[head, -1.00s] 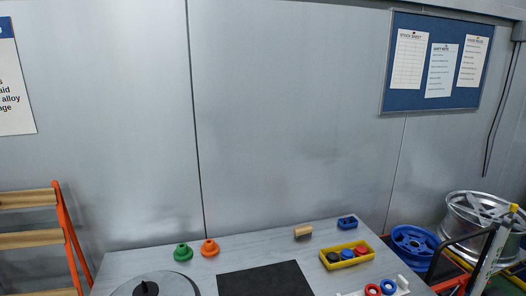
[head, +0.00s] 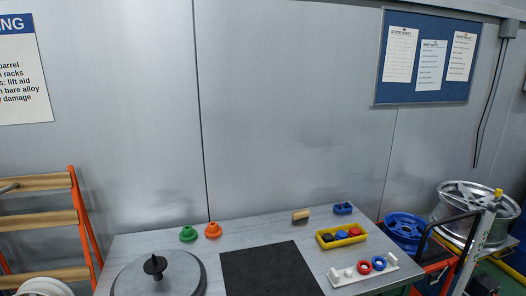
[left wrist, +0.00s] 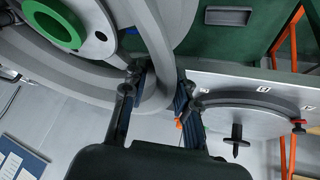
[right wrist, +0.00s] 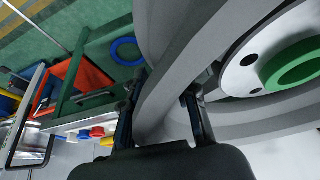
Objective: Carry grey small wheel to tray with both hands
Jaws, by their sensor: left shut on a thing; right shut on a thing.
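The grey small wheel (left wrist: 102,72) has thick grey rims, a pale hub plate with dark holes and a green ring in the middle. It also shows in the right wrist view (right wrist: 165,75). My left gripper (left wrist: 155,105) is shut on its rim, one finger on each side. My right gripper (right wrist: 160,115) is shut on another part of the rim. Neither gripper nor the held wheel shows in the head view. A yellow tray (head: 320,239) with dark, blue and red pieces stands on the table; I cannot tell if it is the task's tray.
The table (head: 235,237) carries a round grey plate with a black spindle (head: 155,267), a black mat (head: 268,270), green (head: 188,234) and orange (head: 213,230) cones, and a white holder (head: 343,279) with rings. An orange rack (head: 84,225) stands left; a blue wheel (head: 405,228) lies right.

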